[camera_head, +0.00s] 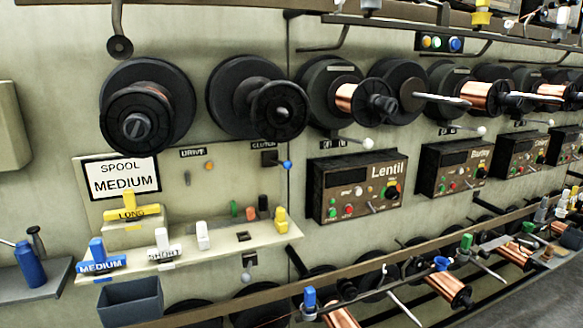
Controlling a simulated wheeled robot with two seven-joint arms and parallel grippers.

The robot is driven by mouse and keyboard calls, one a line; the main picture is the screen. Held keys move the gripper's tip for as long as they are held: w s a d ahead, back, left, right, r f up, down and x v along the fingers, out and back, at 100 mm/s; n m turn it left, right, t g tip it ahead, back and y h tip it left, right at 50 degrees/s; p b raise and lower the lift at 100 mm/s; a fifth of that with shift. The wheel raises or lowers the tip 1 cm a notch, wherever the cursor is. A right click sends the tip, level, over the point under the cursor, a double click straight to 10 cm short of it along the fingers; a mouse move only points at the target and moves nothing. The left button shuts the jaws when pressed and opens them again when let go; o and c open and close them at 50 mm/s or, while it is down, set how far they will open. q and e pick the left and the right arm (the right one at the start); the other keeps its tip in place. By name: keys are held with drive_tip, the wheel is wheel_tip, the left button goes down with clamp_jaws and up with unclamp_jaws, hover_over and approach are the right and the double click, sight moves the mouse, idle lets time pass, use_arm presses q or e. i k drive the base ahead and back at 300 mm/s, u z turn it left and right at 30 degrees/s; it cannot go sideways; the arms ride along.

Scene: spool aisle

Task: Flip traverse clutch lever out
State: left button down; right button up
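A small lever with a blue ball end (287,164) sticks out to the right from a dark block (269,158) on the wall panel. A small label (263,146) above it appears to read CLUTCH. The lever sits right of the DRIVE label (193,152) and left of the Lentil control box (357,186). No label with the word traverse is legible. Neither of my grippers is in view.
A shelf (195,254) below the lever holds yellow, blue and white labelled pieces and small coloured parts. Black spool flanges (140,118) line the wall above. White-ball levers (367,143) stick out farther right. A rail (370,262) crosses in front below.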

sight(287, 165)
drive_tip(key=k, duration=0.7)
drive_tip(key=z, duration=0.3)
drive_tip(key=i, duration=1.35)
drive_tip(key=z, duration=0.45)
